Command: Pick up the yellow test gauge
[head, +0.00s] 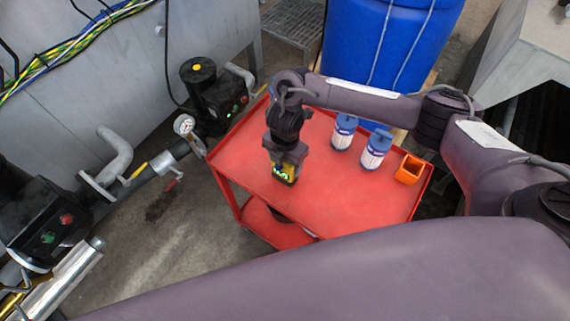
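My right gripper (285,170) points down over the left part of the red cart top (320,205). A small dark thing with bright yellow-green marks, which looks like the yellow test gauge (284,174), shows at its fingertips, low over or on the cart top. The fingers hide much of it. I cannot tell whether they are shut on it or only around it. My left gripper is not in view; only a purple link of my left arm crosses the bottom.
Two blue and white canisters (375,152) and an orange open box (409,169) stand on the cart's right part. A round white dial gauge (184,125) sits on piping left of the cart. A blue barrel (390,45) stands behind. The cart's front middle is clear.

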